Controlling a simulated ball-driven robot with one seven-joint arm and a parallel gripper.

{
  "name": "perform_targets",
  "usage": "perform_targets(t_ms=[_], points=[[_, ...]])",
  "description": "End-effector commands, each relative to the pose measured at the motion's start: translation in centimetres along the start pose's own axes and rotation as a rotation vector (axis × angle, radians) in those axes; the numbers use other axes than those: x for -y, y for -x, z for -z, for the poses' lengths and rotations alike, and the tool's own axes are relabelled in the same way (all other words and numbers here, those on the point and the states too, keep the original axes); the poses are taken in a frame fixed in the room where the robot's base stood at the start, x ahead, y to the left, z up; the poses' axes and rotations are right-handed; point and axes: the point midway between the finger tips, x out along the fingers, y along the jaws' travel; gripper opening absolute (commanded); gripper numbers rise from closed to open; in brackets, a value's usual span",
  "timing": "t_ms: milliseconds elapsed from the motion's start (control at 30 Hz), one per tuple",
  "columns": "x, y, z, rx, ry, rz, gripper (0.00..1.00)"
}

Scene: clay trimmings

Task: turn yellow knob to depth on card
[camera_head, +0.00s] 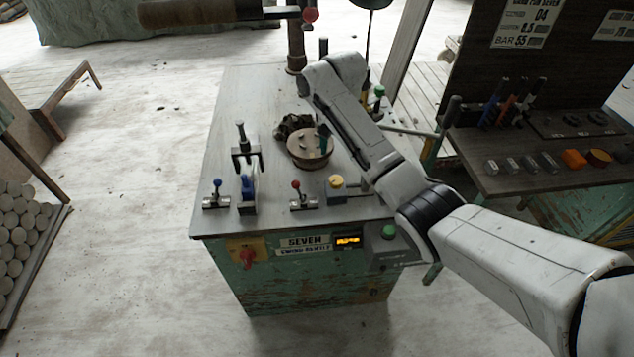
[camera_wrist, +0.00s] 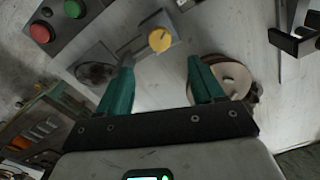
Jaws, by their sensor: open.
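The yellow knob (camera_head: 336,181) sits on the right front part of the grey machine top. In the wrist view the yellow knob (camera_wrist: 160,39) lies beyond my fingertips, roughly midway between them and apart from both. My gripper (camera_head: 323,140) is over the round disc behind the knob; its teal fingers (camera_wrist: 161,72) are open with nothing between them. The card (camera_head: 527,24) on the dark board at the upper right reads D4, 8.5 and BAR 55. A small orange display (camera_head: 347,241) is lit on the machine front; its digits are too small to read.
A round disc (camera_head: 310,160) is behind the knob. A red-topped lever (camera_head: 297,186), a blue-topped lever (camera_head: 217,184) and an upright black clamp (camera_head: 240,137) stand to the left. A green button (camera_head: 389,231) and red switch (camera_head: 247,256) are on the front.

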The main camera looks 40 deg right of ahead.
Motion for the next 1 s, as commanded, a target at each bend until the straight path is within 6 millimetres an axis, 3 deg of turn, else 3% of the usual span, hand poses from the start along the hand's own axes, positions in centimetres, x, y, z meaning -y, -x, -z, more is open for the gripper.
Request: perform_targets(t_ms=[167, 600, 1000], points=[[-0.1, -1.9, 0.0, 0.004, -0.002, -0.003, 0.67], [-0.1, -9.2, 0.0, 0.002, 0.001, -0.003, 0.67], [0.0, -10.7, 0.0, 0.0, 0.001, 0.001, 0.67]])
